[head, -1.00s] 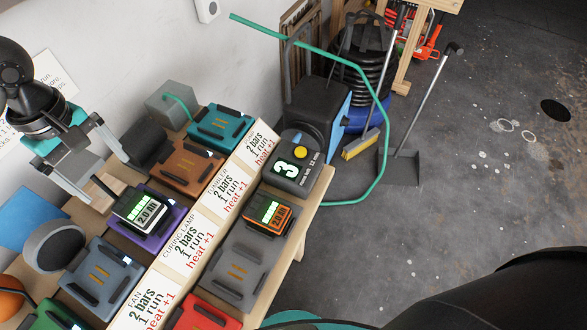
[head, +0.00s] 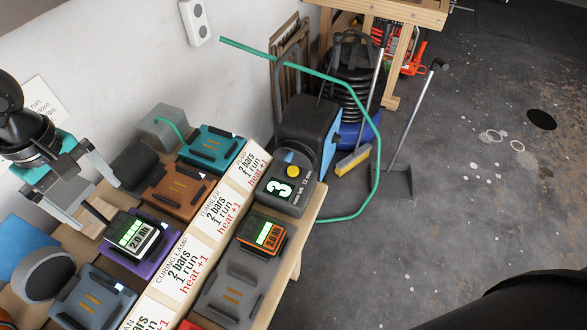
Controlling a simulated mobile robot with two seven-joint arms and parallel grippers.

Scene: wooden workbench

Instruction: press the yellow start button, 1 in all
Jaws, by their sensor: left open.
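The yellow start button (head: 293,171) sits on top of a dark grey box (head: 299,194) that shows a white "3", at the far right end of the workbench. Nothing covers the button. My left gripper (head: 97,204) is open and empty at the left, above the bench near a black battery with a green display (head: 137,237). It is well to the left of the button and apart from it. My right gripper is not in view.
Brown (head: 178,188) and teal (head: 212,148) docks lie behind the label strip (head: 215,213). A green hose (head: 377,165) curves beside the bench's right end.

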